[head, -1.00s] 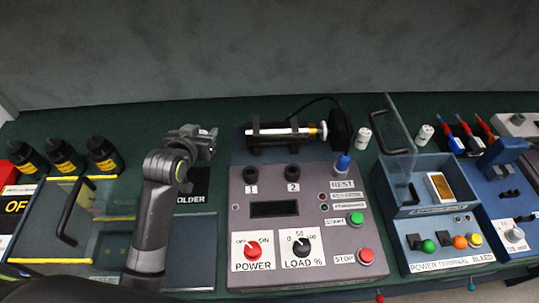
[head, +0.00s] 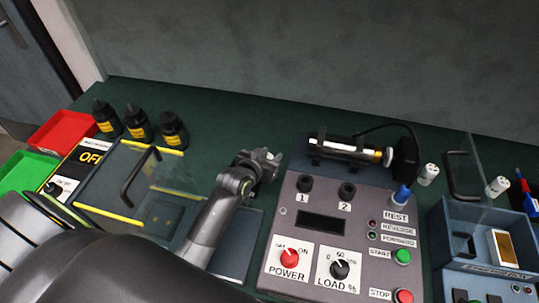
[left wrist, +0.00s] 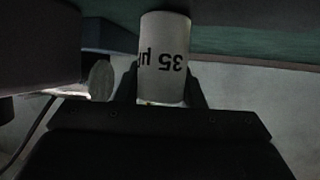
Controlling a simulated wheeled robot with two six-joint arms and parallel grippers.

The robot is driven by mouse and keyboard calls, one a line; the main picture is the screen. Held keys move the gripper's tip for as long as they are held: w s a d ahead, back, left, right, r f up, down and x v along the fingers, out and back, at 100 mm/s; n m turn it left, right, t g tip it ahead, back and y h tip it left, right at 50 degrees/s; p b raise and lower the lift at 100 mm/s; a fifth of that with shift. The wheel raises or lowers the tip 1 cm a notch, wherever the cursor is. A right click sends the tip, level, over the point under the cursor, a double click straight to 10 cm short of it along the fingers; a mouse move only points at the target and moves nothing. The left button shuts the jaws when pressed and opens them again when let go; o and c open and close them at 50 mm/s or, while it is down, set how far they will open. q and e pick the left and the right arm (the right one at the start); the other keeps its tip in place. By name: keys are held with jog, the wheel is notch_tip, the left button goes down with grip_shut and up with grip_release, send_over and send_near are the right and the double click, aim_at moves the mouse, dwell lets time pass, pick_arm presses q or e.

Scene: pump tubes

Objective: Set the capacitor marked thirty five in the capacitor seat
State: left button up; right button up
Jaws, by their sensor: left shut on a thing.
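The capacitor marked 35 µ, a white cylinder (left wrist: 164,60), is held in my left gripper in the left wrist view, its black lettering upside down. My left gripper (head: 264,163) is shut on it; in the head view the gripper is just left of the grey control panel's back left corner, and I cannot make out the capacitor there. I cannot identify the capacitor seat for certain. A dark square fixture (head: 165,216) shows in the yellow-edged box (head: 107,213) at left. My right gripper is not in view.
Two other white cylinders (head: 429,174) (head: 497,186) stand at right. Several black bottles (head: 138,124) stand behind the box, whose clear lid has a black handle (head: 140,177). Red (head: 66,133) and green (head: 27,173) bins are at far left.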

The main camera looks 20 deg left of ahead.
pick_arm(q)
jog(key=shift+f, duration=0.1)
jog(key=o, duration=1)
